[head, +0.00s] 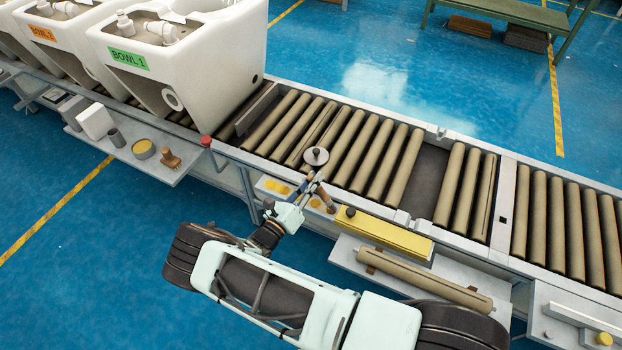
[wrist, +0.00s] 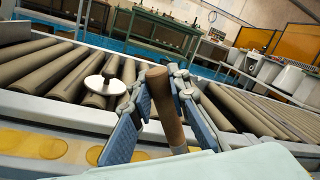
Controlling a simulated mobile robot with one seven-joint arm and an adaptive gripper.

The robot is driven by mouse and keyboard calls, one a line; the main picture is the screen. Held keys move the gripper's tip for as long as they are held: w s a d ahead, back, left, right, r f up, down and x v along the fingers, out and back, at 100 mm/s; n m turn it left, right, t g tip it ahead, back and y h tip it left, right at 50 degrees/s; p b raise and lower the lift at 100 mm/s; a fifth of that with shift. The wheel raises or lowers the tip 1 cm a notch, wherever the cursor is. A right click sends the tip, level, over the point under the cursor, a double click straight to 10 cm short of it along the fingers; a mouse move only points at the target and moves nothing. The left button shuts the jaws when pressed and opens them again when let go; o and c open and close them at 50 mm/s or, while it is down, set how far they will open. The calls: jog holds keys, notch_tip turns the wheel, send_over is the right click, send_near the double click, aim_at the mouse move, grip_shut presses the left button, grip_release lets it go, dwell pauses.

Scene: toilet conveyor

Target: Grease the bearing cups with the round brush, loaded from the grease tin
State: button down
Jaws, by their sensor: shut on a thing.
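My gripper (head: 312,185) is shut on the round brush (wrist: 164,98), whose brown wooden handle stands slightly tilted between the blue fingers in the wrist view. The brush's bristle end is hidden. In the head view the gripper is over the conveyor's near side rail, by the bearing cups (head: 272,185). These show as flat yellow rounds, some left of the brush and some close below it. The wrist view shows yellow cups (wrist: 33,144) at lower left. I cannot tell whether the brush touches a cup. The grease tin (head: 143,148), with yellow content, stands on the left side shelf.
A brown wooden tool (head: 171,160) stands beside the tin. A pale disc with a dark knob (head: 316,156) is on the rollers. A long yellow cover (head: 390,232) lies right of the cups, and a loose roller (head: 423,279) rests on the lower shelf. White toilet bowls (head: 180,50) stand upper left.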

jog(key=shift+r, duration=0.1)
jog(key=shift+r+p, duration=1.9)
jog(key=shift+r, duration=1.1)
jog(key=shift+r+p, duration=0.95)
jog(key=shift+r, duration=0.5)
jog(key=shift+d+f+b, duration=0.1)
jog(key=shift+f+b, duration=0.75)
jog(key=shift+f, duration=0.05)
jog(key=shift+s+r, duration=0.1)
